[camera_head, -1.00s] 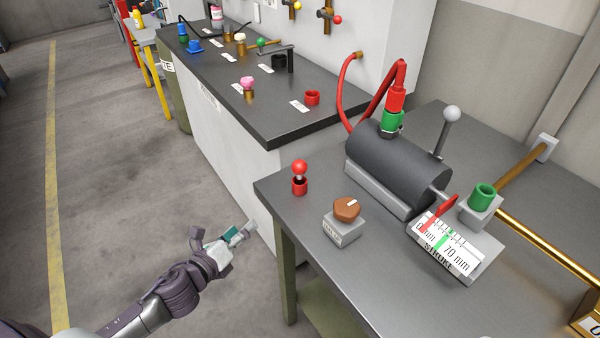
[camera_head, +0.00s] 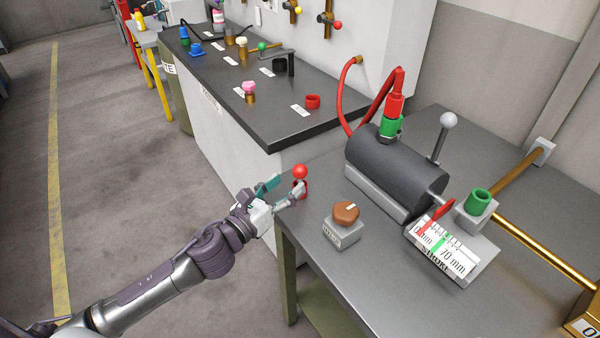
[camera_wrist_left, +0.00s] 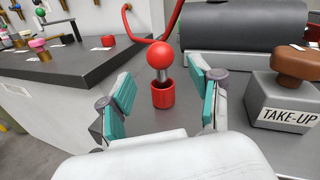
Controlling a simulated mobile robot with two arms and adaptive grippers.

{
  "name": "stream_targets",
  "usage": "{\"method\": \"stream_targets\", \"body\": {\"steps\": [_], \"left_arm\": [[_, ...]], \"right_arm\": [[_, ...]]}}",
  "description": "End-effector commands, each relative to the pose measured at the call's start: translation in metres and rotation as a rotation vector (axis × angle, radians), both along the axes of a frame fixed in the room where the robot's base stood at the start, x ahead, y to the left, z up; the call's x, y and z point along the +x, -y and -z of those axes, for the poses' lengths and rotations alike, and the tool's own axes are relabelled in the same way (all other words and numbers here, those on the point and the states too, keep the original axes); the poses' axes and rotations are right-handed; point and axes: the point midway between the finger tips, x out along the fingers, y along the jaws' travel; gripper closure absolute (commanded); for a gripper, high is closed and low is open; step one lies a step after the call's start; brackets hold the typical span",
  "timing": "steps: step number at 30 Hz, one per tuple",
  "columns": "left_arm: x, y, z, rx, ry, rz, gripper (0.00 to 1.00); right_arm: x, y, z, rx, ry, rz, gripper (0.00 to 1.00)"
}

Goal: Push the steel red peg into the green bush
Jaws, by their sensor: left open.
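The red peg (camera_head: 300,172) has a red ball top and a steel shank. It stands upright in a red cup-shaped holder near the left corner of the front table. In the left wrist view the peg (camera_wrist_left: 163,57) rises from the red holder (camera_wrist_left: 163,95), ahead of and between my fingers. My left gripper (camera_head: 284,189) is open around or just short of the peg; its two teal-padded fingers also show in the left wrist view (camera_wrist_left: 160,98). The green bush (camera_head: 479,199) sits on a grey block at the right of the table. My right gripper is not in view.
A brown knob on a grey TAKE-UP box (camera_head: 343,230) stands right of the peg. A dark cylinder (camera_head: 398,172) with a red hose, a lever (camera_head: 446,133) and a stroke scale (camera_head: 448,247) lie between peg and bush. A bench (camera_head: 262,100) with several small parts is behind.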

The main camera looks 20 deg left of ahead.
Motion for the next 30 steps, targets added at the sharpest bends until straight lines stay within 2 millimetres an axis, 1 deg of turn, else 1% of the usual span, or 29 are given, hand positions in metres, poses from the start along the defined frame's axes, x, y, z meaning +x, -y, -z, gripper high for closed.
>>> {"method": "stream_targets", "body": {"steps": [4, 8, 12, 15, 20, 21, 29, 30], "left_arm": [[0.013, 0.005, -0.005, -0.004, 0.002, -0.001, 0.36], [0.032, 0.013, -0.011, -0.004, 0.002, -0.001, 0.36], [0.047, 0.018, -0.007, -0.003, 0.0, -0.001, 0.36], [0.05, 0.019, -0.006, -0.002, 0.0, 0.0, 0.36], [0.05, 0.019, -0.006, -0.002, -0.001, 0.0, 0.36], [0.05, 0.019, -0.006, -0.002, -0.001, 0.0, 0.38], [0.05, 0.019, -0.005, -0.002, -0.001, 0.0, 0.81], [0.05, 0.019, -0.005, -0.002, -0.001, 0.0, 0.88]], "right_arm": [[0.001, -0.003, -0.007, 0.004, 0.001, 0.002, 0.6], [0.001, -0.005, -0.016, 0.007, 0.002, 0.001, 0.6], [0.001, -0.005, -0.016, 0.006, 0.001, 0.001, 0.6], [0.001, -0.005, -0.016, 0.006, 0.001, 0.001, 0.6], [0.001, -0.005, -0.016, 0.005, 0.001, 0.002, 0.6], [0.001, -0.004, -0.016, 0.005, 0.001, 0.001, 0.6], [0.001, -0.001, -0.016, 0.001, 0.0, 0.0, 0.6], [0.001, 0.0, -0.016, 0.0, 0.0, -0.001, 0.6]]}}
